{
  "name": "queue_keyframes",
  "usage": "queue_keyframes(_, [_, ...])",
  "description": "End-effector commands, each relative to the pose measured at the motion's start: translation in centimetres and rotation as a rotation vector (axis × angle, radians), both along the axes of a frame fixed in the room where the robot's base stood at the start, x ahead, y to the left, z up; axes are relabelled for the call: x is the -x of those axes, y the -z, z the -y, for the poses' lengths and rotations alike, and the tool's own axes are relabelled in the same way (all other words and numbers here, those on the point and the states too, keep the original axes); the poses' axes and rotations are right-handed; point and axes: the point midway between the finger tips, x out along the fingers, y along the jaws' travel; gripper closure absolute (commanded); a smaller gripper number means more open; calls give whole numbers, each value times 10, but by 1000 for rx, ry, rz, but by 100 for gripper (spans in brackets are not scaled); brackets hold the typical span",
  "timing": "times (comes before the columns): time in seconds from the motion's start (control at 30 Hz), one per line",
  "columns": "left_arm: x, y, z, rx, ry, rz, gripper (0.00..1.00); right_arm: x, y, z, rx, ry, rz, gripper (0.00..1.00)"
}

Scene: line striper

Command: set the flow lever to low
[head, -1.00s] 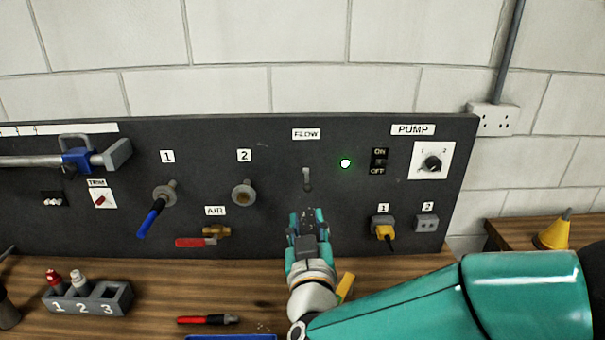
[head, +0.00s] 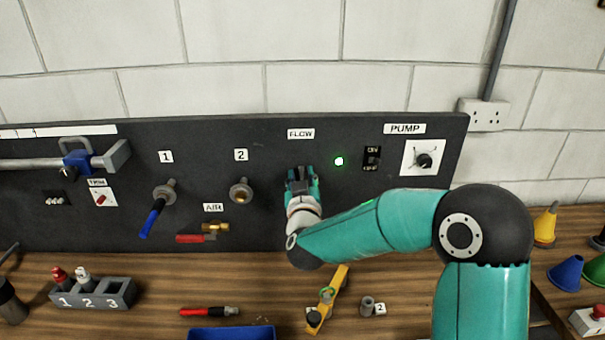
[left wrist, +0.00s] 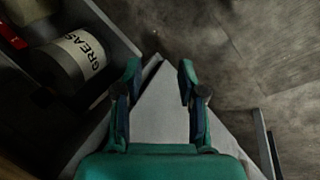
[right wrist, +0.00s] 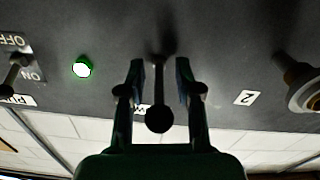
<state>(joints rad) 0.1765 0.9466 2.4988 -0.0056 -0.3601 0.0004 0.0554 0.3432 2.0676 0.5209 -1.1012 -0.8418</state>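The flow lever (right wrist: 159,118) is a dark stalk with a round knob. In the right wrist view, which looks upside down, it stands between the fingers of my right gripper (right wrist: 159,85), with a gap on both sides. In the head view my right gripper (head: 301,178) is at the panel just below the FLOW label (head: 301,134) and hides the lever. My left gripper (left wrist: 158,85) shows only in the left wrist view. It is open and empty, away from the panel. The lever's low and high marks are not readable.
A lit green lamp (head: 339,161) and an on/off switch (head: 372,158) are right of my right gripper. Valve 2 (head: 241,192) and the red air handle (head: 196,238) are to its left. A yellow tool (head: 328,300) and a blue tray (head: 231,334) lie below on the bench.

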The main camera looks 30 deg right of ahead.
Motion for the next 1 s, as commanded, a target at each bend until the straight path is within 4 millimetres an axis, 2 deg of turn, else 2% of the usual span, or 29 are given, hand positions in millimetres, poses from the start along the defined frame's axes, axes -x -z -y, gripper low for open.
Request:
queue_keyframes(0.27, [0, 0, 0, 0, 0, 0, 60, -1, 0, 1, 0, 0, 0, 66])
queue_keyframes(0.47, [0, 0, 0, 0, 0, 0, 60, 0, 0, 1, 0, 1, 0, 99])
queue_keyframes(0.77, [0, 0, 0, 0, 0, 0, 60, 0, 0, 1, 0, 0, 0, 100])
queue_keyframes(0.8, [0, 0, 1, 0, 4, -1, 60, -1, 0, 6, 1, 1, 0, 100])
queue_keyframes(1.0, [0, 5, 0, 0, 0, 0, 60, -1, 2, 0, 4, -1, 7, 100])
